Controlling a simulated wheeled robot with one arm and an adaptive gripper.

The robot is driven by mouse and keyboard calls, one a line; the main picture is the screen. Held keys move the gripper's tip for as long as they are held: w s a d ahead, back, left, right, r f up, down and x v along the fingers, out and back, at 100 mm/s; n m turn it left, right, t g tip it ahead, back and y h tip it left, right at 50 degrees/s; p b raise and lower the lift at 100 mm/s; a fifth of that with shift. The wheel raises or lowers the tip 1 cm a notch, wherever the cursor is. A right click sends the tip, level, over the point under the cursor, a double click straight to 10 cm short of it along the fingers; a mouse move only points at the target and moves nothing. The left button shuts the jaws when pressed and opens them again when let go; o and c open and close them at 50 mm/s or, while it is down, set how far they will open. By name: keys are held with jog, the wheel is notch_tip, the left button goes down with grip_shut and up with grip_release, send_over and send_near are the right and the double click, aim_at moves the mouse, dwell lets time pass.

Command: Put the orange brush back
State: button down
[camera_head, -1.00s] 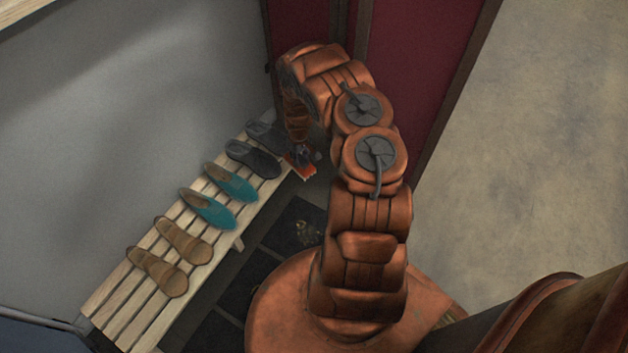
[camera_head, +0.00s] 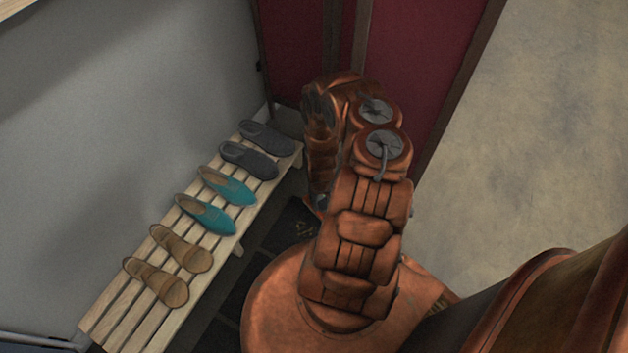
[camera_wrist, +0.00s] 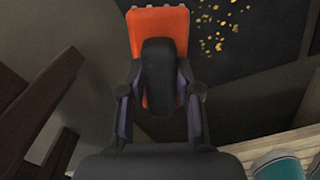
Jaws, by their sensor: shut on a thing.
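The orange brush (camera_wrist: 158,22) is in the wrist view at the top centre, with a row of pale tufts or knobs along its far edge. My gripper (camera_wrist: 160,88) is shut on it, and its dark fingers cover part of the brush. The held brush appears to be over dark floor tiles, beside the slatted bench.
A slatted wooden bench (camera_head: 110,318) carries pairs of tan, teal and dark grey shoes. Dark tiles (camera_head: 290,228) lie beside it, gold specks (camera_wrist: 222,28) on one. Dark wooden pieces (camera_wrist: 40,110) stand left in the wrist view. Red panels (camera_head: 410,70) stand behind; open floor lies right.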

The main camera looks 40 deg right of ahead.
jog(key=w+d+b, duration=0.2)
jog(key=w+d, duration=0.1)
jog(key=w, duration=0.1)
jog(key=w+d+f+b, duration=0.1)
jog(key=w+d+b, duration=0.2)
jog(key=w+d, duration=0.1)
jog(key=w+d+f+b, duration=0.1)
jog(key=w+d+b, duration=0.2)
jog(key=shift+w+d, duration=0.15)
jog(key=shift+w, duration=0.25)
jog(key=shift+f+b, duration=1.15)
jog(key=shift+f, duration=0.45)
jog(key=shift+f, duration=0.15)
jog(key=c, duration=0.8)
grip_release()
